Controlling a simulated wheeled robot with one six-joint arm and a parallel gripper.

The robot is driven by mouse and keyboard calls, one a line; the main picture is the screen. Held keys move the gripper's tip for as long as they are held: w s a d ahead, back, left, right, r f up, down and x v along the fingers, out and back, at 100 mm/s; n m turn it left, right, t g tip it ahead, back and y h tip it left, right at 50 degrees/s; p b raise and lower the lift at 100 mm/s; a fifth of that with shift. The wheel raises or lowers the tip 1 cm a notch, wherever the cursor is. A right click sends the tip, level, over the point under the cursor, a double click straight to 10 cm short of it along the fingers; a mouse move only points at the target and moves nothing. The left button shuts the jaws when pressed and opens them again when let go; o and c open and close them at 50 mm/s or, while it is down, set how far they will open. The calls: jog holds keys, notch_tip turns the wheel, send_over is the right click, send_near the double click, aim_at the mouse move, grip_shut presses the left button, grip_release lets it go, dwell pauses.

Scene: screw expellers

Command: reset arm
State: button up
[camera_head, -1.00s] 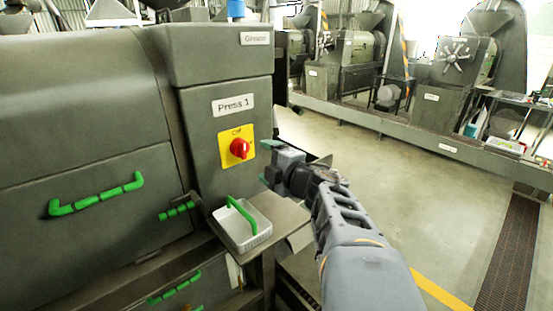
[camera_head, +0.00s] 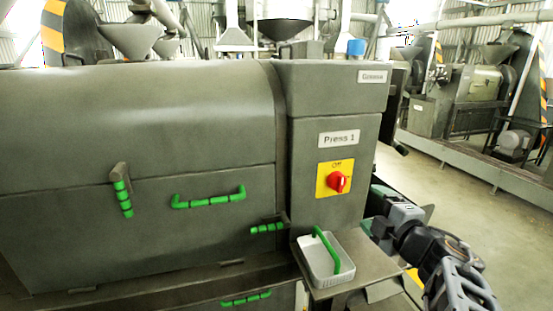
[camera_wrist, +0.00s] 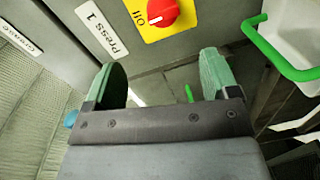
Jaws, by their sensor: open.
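My gripper (camera_head: 370,208) is at the right in the head view, just right of the Press 1 cabinet (camera_head: 335,110) and beside the white basket. In the wrist view my gripper (camera_wrist: 160,82) shows its two green fingers wide apart with nothing between them. The red rotary switch (camera_head: 338,182) sits on a yellow plate marked Off on the cabinet front. In the wrist view the red switch (camera_wrist: 162,12) is at the top, beyond the fingertips. My arm runs down to the lower right corner of the head view.
A white basket (camera_head: 318,268) with a green handle stands on a small shelf (camera_head: 378,268) below the switch. The press body (camera_head: 150,120) with green handles (camera_head: 208,199) fills the left. More presses (camera_head: 470,95) stand behind at right. Open floor (camera_head: 445,185) lies between.

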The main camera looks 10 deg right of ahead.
jog(key=a+f+m+g+h, duration=0.1)
jog(key=a+f+m+g, duration=0.1)
jog(key=m, duration=0.4)
jog(key=a+f+m+g+h+p, duration=0.1)
jog(key=a+f+m+g, duration=0.1)
jog(key=f+m+g, duration=0.2)
jog(key=a+f+m+g+h, duration=0.1)
jog(key=a+f+m+g, duration=0.1)
jog(key=m, duration=0.5)
jog(key=shift+s+a+f+m+g+h, duration=0.15)
jog(key=shift+f+g, duration=0.1)
jog(key=shift+f, duration=0.2)
jog(key=shift+f+m+g+h, duration=0.1)
jog(key=shift+f+g, duration=0.2)
jog(key=shift+f, duration=0.2)
jog(key=shift+s+a+f+m+g+h, duration=0.15)
jog(key=shift+f+g, duration=0.1)
jog(key=shift+f, duration=0.2)
jog(key=s+a+f+g+y+b, duration=0.1)
jog(key=s+a+f+g+y, duration=0.1)
jog(key=s+a+f, duration=0.3)
jog(key=s+a+g, duration=0.1)
jog(key=s, duration=0.1)
jog(key=shift+s+a+f+n+g, duration=0.15)
jog(key=shift+s+f+n+g, duration=0.15)
jog(key=shift+s+f+g, duration=0.1)
